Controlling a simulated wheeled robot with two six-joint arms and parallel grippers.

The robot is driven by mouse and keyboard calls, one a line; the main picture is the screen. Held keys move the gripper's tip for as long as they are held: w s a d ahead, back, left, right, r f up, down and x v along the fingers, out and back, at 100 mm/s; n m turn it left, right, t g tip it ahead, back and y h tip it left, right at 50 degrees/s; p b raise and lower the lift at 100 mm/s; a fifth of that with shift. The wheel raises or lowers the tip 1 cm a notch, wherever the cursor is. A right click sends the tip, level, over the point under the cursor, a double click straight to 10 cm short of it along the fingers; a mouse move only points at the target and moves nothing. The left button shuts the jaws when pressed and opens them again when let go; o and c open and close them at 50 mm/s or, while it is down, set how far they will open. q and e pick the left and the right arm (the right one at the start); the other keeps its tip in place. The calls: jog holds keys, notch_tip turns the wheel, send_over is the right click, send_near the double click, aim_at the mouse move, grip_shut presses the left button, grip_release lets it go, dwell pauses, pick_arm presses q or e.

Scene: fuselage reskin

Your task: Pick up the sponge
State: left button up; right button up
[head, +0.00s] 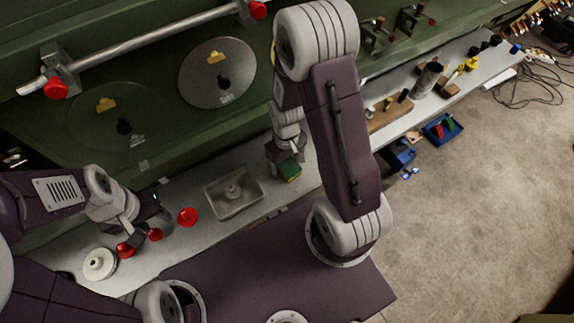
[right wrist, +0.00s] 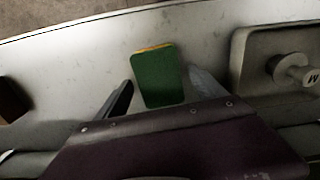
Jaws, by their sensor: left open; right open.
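The sponge (head: 289,170) is green with a yellow layer and lies on the light grey bench by the green machine. In the right wrist view the sponge (right wrist: 157,77) lies between and just beyond the two fingers. My right gripper (right wrist: 163,95) is open, with one finger on each side of the sponge and a gap visible on both sides. In the head view my right gripper (head: 286,158) is directly over the sponge and partly hides it. My left gripper (head: 150,226) is over the left part of the bench, near red round parts, with nothing seen in it.
A grey tray (head: 233,193) with a round knob inside stands left of the sponge; it also shows in the right wrist view (right wrist: 238,62). A red knob (head: 188,217) and a white disc (head: 99,263) lie further left. A wooden block (head: 389,112) lies to the right.

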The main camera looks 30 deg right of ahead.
jog(key=c, duration=1.4)
jog(key=shift+r, duration=0.1)
